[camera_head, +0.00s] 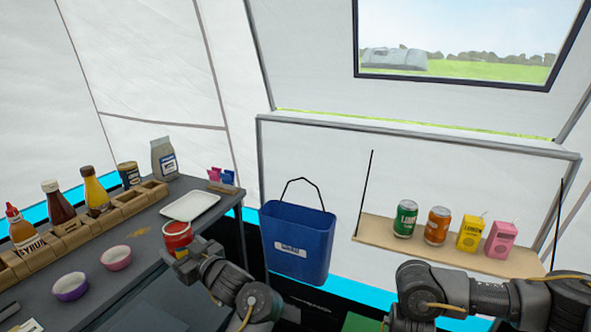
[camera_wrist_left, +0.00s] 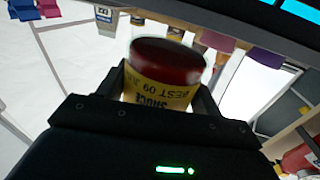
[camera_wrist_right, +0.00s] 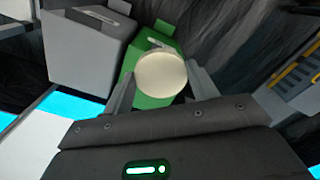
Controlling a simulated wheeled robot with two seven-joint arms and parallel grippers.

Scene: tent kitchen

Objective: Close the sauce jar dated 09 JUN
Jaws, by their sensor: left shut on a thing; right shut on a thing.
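The sauce jar (camera_head: 176,235) is a small clear jar with red sauce and a yellow label, off the counter's right edge in the head view. My left gripper (camera_wrist_left: 163,85) is shut around the jar's sides. My right gripper (camera_wrist_right: 160,86) is shut on a round cream lid (camera_wrist_right: 160,74), seen face-on in the right wrist view. The right fingers and lid do not show in the head view.
The counter (camera_head: 140,248) holds a white tray (camera_head: 190,205), two bowls (camera_head: 70,286) and a wooden rack (camera_head: 75,236) with bottles. A blue bin (camera_head: 297,247) hangs beyond the jar. A shelf (camera_head: 455,253) with cans and cartons is above my right arm.

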